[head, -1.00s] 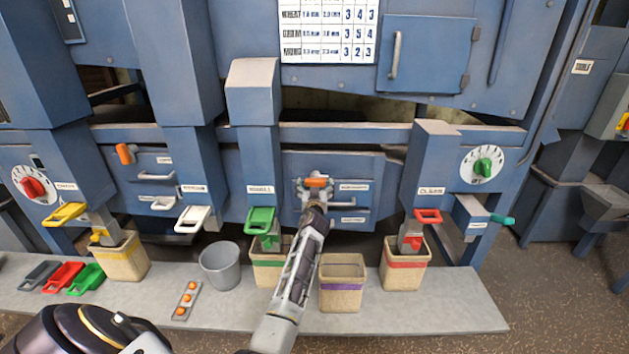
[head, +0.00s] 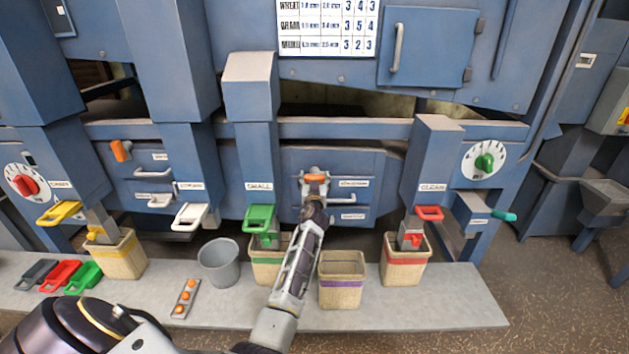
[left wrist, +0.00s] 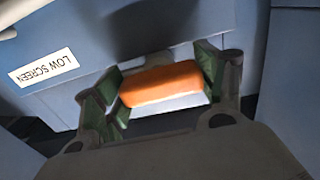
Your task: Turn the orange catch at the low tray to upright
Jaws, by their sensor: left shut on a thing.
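The orange catch (head: 315,178) sits on the blue drawer panel right of the middle chute, and it lies roughly flat, its long side across the picture, in the head view. My left gripper (head: 314,186) reaches up to it from below. In the left wrist view the orange catch (left wrist: 160,83) fills the gap between the two fingers of my left gripper (left wrist: 160,88), which is shut on it. A label reading LOW SCREEN (left wrist: 42,68) shows beside it, upside down. Fingers and wrist hide part of the panel below. My right gripper is not in view.
Another orange catch (head: 121,150) stands tilted on the left panel. A green scoop handle (head: 260,217) and a woven bin (head: 342,280) are close beside my forearm. A grey bucket (head: 219,262) and several bins stand on the pale ledge (head: 430,305).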

